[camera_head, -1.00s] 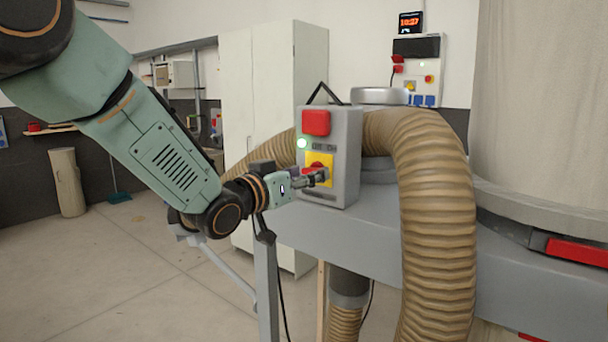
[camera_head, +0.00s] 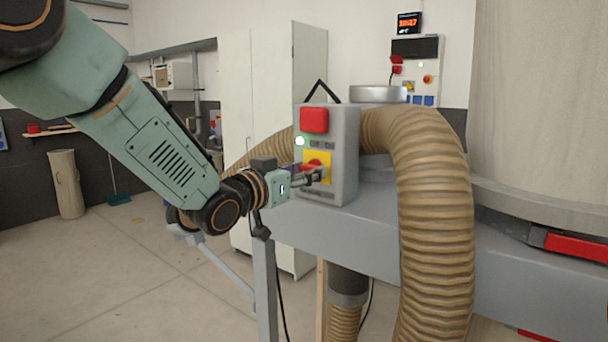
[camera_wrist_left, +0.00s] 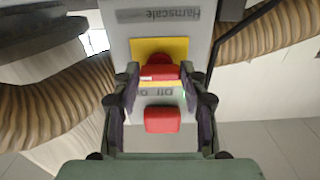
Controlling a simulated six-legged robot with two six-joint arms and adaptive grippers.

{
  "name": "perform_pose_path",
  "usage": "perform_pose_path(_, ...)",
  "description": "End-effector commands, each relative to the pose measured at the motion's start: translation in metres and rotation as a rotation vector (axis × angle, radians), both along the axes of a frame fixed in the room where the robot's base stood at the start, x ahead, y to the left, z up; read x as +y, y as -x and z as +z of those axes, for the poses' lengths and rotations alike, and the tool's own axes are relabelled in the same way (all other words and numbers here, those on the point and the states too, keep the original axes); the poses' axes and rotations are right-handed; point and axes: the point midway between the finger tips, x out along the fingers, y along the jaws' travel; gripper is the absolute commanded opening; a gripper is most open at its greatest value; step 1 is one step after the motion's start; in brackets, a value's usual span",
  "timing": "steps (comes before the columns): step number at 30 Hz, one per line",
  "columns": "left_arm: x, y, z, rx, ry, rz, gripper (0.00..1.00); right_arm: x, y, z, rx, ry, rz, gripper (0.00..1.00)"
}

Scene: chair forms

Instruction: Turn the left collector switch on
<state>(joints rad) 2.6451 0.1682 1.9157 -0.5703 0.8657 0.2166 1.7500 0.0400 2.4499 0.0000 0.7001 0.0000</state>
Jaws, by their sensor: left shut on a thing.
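The collector switch box (camera_head: 345,160) is a grey box on the grey machine frame. On its front are a red block (camera_head: 314,120) at the top, a lit green-white lamp (camera_head: 299,141) and a yellow plate with a red rotary switch (camera_head: 318,163). My left gripper (camera_head: 313,174) reaches the yellow plate from the left and is shut on the red switch. In the left wrist view the fingers stand either side of the red switch (camera_wrist_left: 160,73) on the yellow plate (camera_wrist_left: 160,47), with the red block (camera_wrist_left: 162,120) below it. My right gripper is not in view.
A thick ribbed brown hose (camera_head: 435,210) arches close to the right of the box. A grey frame beam (camera_head: 390,235) runs below it. A white cabinet (camera_head: 270,90) stands behind. A wall panel (camera_head: 417,70) with switches hangs at the back. Open floor lies at the lower left.

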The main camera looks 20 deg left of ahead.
Motion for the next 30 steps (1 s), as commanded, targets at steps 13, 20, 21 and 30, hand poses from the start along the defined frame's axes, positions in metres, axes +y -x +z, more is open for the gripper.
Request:
perform_pose_path(13,0.000,0.000,0.001,-0.002,0.000,0.000,0.66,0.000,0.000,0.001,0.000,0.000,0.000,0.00)
perform_pose_path(20,0.000,0.000,0.001,-0.001,0.000,0.000,0.66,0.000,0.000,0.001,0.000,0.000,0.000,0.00)
perform_pose_path(21,0.001,0.001,0.001,-0.001,0.000,0.000,0.66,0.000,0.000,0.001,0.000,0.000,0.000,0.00)
perform_pose_path(30,0.016,0.040,0.002,-0.001,0.007,0.002,0.66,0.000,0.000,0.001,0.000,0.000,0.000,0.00)
